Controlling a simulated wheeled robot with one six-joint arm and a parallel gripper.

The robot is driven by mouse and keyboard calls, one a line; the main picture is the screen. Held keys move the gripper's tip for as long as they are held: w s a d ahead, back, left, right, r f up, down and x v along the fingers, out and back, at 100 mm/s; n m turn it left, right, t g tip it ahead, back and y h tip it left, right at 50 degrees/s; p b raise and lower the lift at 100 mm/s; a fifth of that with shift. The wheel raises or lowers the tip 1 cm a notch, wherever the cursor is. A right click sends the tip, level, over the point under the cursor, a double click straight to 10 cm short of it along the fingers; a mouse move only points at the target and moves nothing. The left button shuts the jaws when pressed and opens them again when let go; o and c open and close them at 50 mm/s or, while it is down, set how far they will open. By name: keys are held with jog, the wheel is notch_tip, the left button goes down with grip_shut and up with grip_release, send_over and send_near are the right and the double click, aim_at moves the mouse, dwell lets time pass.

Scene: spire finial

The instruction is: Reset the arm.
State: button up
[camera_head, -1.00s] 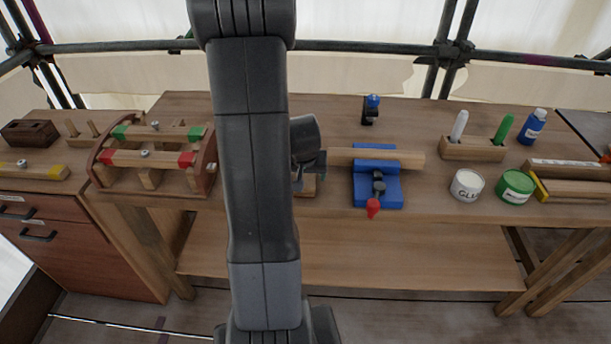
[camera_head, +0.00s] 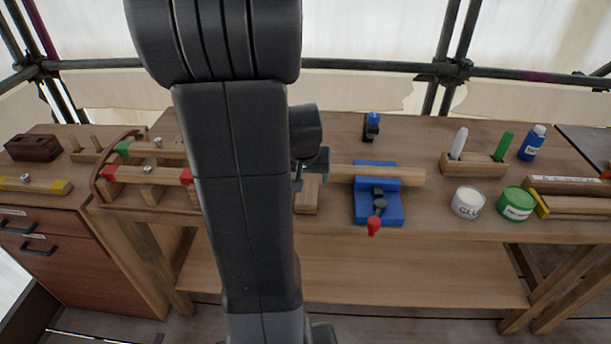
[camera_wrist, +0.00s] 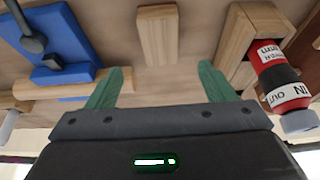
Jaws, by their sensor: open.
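My gripper (camera_wrist: 160,88) is open in the wrist view, with two green fingers spread apart and nothing between them. A wooden block (camera_wrist: 157,35) lies on the bench beyond the fingertips, apart from them. In the head view my arm covers the middle-left of the picture, and only a small part of my gripper (camera_head: 312,168) shows to its right, near the left end of the wooden bar in the blue vise (camera_head: 379,206). The block (camera_head: 307,196) shows just below the gripper.
A wooden frame (camera_head: 150,190) with red and green marks stands on the workbench (camera_head: 440,222) at left. At right are a pen holder (camera_head: 473,166), a glue tin (camera_head: 467,203), a green tin (camera_head: 516,205) and a blue bottle (camera_head: 531,143). A red and black bottle (camera_wrist: 281,80) shows in the wrist view.

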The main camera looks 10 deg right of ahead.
aim_at(307, 192)
jog(key=b+x, duration=0.1)
jog(key=x, duration=1.1)
jog(key=shift+f, duration=0.25)
jog(key=shift+r, duration=0.25)
